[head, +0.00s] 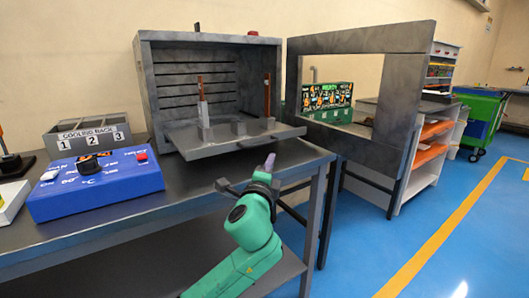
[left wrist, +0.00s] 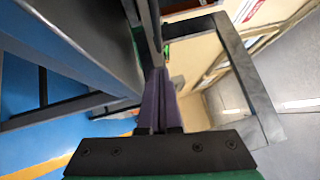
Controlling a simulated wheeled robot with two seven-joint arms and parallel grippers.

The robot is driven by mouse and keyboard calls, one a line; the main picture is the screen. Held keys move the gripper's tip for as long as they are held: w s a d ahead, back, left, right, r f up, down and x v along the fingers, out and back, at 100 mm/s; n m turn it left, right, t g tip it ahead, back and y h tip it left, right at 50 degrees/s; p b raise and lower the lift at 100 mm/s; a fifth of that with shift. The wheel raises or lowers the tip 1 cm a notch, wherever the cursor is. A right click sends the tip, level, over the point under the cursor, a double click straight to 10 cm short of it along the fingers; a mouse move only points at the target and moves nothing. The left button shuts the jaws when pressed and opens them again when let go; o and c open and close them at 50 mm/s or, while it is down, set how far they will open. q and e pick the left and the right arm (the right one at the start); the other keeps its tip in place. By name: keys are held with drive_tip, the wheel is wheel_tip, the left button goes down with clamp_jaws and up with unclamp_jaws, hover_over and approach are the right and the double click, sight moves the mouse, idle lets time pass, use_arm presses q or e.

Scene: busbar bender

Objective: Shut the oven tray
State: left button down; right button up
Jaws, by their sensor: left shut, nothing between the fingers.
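The grey oven tray (head: 215,150) is slid out of the open oven (head: 160,90), its front edge past the oven mouth. Two thin reddish-brown strips, one at the left (head: 201,88) and one at the right (head: 267,95), stand upright in grey holders on it. My left gripper (head: 270,160), on a green arm, is shut and empty just in front of and below the tray's right front part. Its purple fingers lie together in the left wrist view (left wrist: 157,95). Contact with the tray cannot be told. My right gripper is not in view.
The oven's door frame (head: 408,90) stands open to the right. On the bench (head: 130,215), left of the oven, are a blue control box (head: 100,190) and a grey cooling rack (head: 85,137). Blue floor (head: 400,235) is clear at the right.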

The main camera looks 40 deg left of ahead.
sight(267, 143)
use_arm(q)
drive_tip(key=w+a, duration=0.2)
drive_tip(key=a, duration=0.1)
drive_tip(key=w+a+r, duration=0.1)
drive_tip(key=shift+a, duration=0.2)
drive_tip(key=shift+w+a, duration=0.1)
drive_tip(key=shift+a, duration=0.05)
